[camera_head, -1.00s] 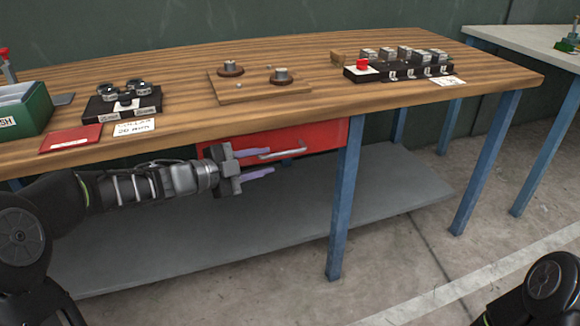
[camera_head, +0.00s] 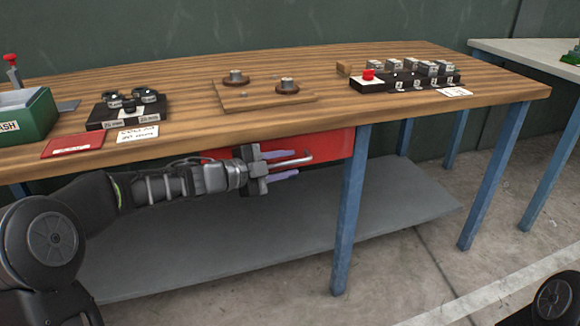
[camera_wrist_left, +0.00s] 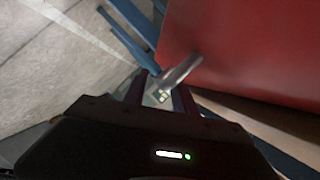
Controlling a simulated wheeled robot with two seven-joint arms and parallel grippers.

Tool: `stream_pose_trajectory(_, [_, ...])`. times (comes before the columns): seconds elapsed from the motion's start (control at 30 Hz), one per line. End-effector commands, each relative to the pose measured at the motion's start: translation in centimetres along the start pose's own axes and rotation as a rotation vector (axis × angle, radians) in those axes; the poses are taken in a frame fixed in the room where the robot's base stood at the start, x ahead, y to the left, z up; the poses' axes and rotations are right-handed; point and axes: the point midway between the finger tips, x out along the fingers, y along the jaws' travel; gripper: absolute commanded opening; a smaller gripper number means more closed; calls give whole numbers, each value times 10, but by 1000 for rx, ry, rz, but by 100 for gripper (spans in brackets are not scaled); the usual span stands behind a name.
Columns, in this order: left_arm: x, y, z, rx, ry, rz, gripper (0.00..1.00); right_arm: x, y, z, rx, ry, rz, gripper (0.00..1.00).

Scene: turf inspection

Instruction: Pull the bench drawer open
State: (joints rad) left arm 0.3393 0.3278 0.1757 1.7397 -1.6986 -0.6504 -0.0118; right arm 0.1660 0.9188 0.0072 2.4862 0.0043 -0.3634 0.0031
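The red bench drawer (camera_head: 333,146) is under the wooden top and looks shut, its front partly hidden by my left arm. Its metal bar handle (camera_head: 303,160) sticks out in front. My left gripper (camera_head: 288,165) comes in from the left, with its two purplish fingers apart, one above and one below the bar's line. In the left wrist view the handle (camera_wrist_left: 180,73) runs from the red drawer front (camera_wrist_left: 245,55) toward the gap between the fingers (camera_wrist_left: 160,90). Contact with the fingers cannot be told. My right gripper is out of view.
The bench top (camera_head: 200,130) bears a green box (camera_head: 30,122), a red booklet (camera_head: 72,145), a wooden board (camera_head: 250,103) and a black block with a red button (camera_head: 368,76). A blue leg (camera_head: 348,215) stands right of the drawer, and a grey shelf (camera_head: 270,240) lies below.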

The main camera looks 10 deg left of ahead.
Motion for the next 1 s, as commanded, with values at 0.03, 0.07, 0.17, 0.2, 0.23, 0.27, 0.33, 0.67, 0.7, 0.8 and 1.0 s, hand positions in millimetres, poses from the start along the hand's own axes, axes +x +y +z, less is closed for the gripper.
stream_pose_trajectory(0.03, [6, 1, 0, 1, 1, 0, 33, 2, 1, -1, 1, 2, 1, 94])
stream_pose_trajectory(0.07, [9, 1, 0, 0, 2, 0, 33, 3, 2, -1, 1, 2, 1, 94])
stream_pose_trajectory(0.17, [14, 0, 0, 0, 1, -1, 33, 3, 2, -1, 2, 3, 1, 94])
stream_pose_trajectory(0.2, [14, 0, 0, 0, 0, -1, 33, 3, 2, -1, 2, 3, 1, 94])
stream_pose_trajectory(0.23, [14, -1, 0, 0, 0, -1, 33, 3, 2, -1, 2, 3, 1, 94])
stream_pose_trajectory(0.27, [14, -1, 0, 0, 0, -1, 33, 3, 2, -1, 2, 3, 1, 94])
stream_pose_trajectory(0.33, [14, -1, 0, 0, 0, -1, 33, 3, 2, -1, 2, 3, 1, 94])
stream_pose_trajectory(0.67, [14, 0, 0, 0, 0, -1, 13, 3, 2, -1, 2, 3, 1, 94])
stream_pose_trajectory(0.7, [14, 0, 0, 0, 0, -1, 10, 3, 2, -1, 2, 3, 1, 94])
stream_pose_trajectory(0.8, [14, 0, 0, 0, 0, -1, 1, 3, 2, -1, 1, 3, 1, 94])
stream_pose_trajectory(1.0, [14, 0, 0, 0, 0, -1, 0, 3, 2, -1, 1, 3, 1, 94])
